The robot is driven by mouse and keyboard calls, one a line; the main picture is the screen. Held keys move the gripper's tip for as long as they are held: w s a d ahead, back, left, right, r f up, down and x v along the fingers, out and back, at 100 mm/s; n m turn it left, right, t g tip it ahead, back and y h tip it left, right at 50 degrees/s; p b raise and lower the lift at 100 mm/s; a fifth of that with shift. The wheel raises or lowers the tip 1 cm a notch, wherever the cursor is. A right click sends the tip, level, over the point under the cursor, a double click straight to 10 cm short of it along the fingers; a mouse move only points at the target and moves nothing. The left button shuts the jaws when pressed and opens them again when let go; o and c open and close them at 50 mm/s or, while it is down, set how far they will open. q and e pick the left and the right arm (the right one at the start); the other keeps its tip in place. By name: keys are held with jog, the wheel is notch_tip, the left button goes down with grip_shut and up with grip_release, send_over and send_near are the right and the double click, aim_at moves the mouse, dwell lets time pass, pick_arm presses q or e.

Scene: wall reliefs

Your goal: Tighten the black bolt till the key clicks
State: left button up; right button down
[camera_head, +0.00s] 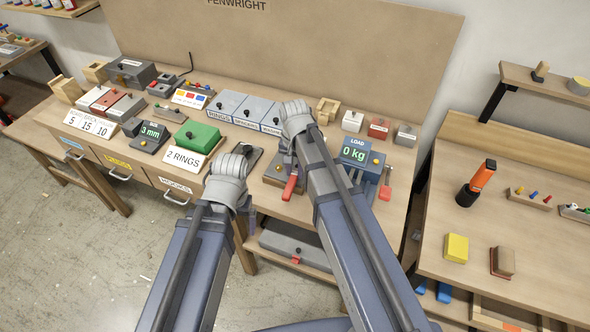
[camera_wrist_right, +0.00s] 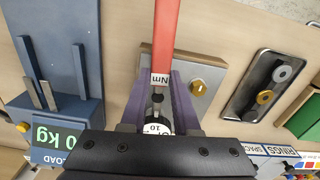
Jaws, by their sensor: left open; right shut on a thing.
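The key has a red handle (camera_head: 290,187), which also shows in the right wrist view (camera_wrist_right: 165,45), with white labels reading "Nm" and "10". My right gripper (camera_wrist_right: 155,105) is shut on the key's shaft, over the grey plate (camera_wrist_right: 213,75) on the bench. A gold-coloured bolt (camera_wrist_right: 198,88) sits on this plate, beside the key. I cannot make out the black bolt; the key and fingers cover that part of the plate. My left gripper (camera_head: 250,215) is open and empty at the bench's front edge, mostly hidden by its wrist.
A blue load gauge (camera_head: 359,158) reading "0 kg" stands right of the plate. A dark tray (camera_wrist_right: 262,88) with rings lies on its other side. A "2 RINGS" card (camera_head: 184,158) and a green box (camera_head: 198,136) stand further left. Blocks line the back.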

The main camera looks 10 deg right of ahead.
jog(key=shift+w+a+m, duration=0.35)
jog(key=shift+a+m, duration=0.15)
jog(key=shift+m, duration=0.25)
jog(key=shift+w+a+m, duration=0.35)
jog(key=shift+a+m, duration=0.1)
jog(key=shift+m, duration=0.3)
dwell(2.0)
jog(key=shift+s+d+n, duration=0.4)
jog(key=shift+d+n, duration=0.15)
jog(key=shift+n, duration=0.35)
jog(key=shift+r, duration=0.1)
jog(key=shift+r+p, duration=2.4)
jog(key=shift+p, duration=0.15)
